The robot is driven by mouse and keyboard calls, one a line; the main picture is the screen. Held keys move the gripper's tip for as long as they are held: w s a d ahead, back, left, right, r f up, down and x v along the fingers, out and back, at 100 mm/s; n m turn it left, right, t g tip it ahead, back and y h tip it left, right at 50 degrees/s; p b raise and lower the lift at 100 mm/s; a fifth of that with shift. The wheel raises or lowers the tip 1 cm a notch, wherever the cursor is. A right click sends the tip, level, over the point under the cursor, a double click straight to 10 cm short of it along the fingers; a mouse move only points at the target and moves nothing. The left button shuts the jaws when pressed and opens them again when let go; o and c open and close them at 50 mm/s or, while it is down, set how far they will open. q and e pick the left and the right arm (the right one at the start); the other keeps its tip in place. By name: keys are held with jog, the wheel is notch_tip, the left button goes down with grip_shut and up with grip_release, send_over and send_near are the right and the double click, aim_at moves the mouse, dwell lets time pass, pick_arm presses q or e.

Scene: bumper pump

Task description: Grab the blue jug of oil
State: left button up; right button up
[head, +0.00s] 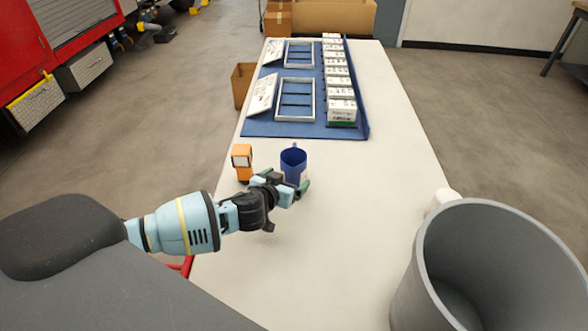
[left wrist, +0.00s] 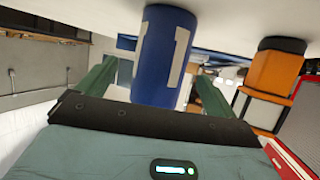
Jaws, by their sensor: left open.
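The blue jug (head: 293,161) stands upright on the white table, with its opening facing up. In the left wrist view the blue jug (left wrist: 165,55) appears inverted, with a pale marking on its side. My left gripper (head: 292,187) is at the near side of the jug. Its green fingers are open, one on each side of the jug in the left wrist view (left wrist: 155,90). I cannot tell whether either finger touches it. The jug's lower part is partly hidden by the gripper in the head view. My right gripper is not in view.
An orange and black container (head: 242,162) stands just left of the jug. A blue mat (head: 290,129) with frames and white boxes lies farther back. A large grey bin (head: 440,260) is at the near right, beside a white object (head: 443,198). The table's middle right is clear.

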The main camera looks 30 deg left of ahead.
pick_arm(q)
jog(key=shift+w, duration=0.15)
jog(key=shift+x, duration=2.45)
jog(key=shift+a, duration=0.1)
jog(key=c, duration=1.2)
jog(key=shift+r, duration=0.2)
